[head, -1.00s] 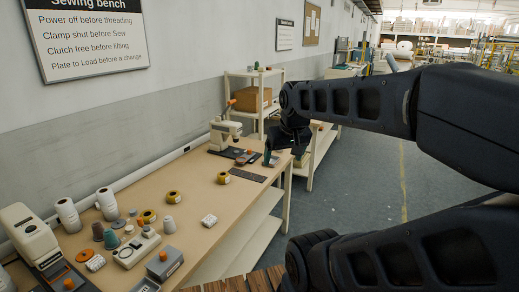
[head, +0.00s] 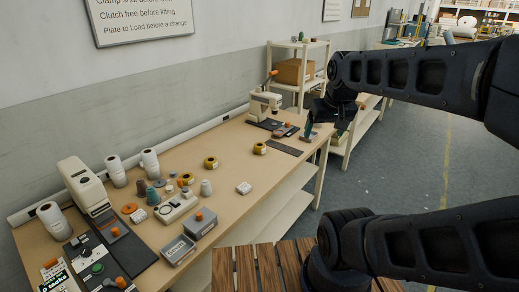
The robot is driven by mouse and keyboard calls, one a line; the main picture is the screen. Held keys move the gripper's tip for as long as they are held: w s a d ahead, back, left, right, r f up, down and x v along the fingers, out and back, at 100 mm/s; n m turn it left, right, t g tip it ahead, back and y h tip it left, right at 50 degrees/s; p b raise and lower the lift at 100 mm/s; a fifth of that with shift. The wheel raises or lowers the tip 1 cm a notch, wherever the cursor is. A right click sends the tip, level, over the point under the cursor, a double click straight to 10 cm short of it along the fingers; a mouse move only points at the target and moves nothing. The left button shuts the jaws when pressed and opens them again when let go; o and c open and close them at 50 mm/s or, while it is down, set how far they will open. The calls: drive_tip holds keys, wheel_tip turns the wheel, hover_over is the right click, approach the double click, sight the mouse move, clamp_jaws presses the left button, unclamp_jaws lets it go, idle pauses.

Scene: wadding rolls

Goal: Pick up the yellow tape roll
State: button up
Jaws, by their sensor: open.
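Yellow tape rolls lie on the long sewing bench (head: 222,212). One yellow tape roll (head: 260,148) lies apart, right of the middle. Another yellow roll (head: 211,162) lies to its left, and a third yellowish one is partly hidden among the spools. I cannot tell which the task means. My gripper (head: 308,132) is at the bench's far right end, to the right of the rolls and apart from them. It is small and dark in view, open, with no roll seen in it. A teal patch shows at its tip; I cannot tell what it is.
A sewing machine (head: 263,103) stands near the far end, with a dark strip (head: 286,147) in front. A white block (head: 243,188) lies near the front edge. Spools, white cones (head: 150,163) and a grey box (head: 200,222) crowd the left.

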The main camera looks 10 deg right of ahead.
drive_tip(key=shift+o, duration=0.5)
drive_tip(key=shift+w, duration=0.1)
drive_tip(key=m+g, duration=0.5)
drive_tip(key=m, duration=1.5)
hover_over(260, 145)
wheel_tip(260, 145, down, 28)
drive_tip(key=shift+w+r, duration=0.1)
drive_tip(key=shift+r, duration=0.05)
drive_tip(key=shift+w+a+f, duration=0.1)
drive_tip(key=shift+w+f, duration=0.05)
drive_tip(key=shift+f, duration=5.35)
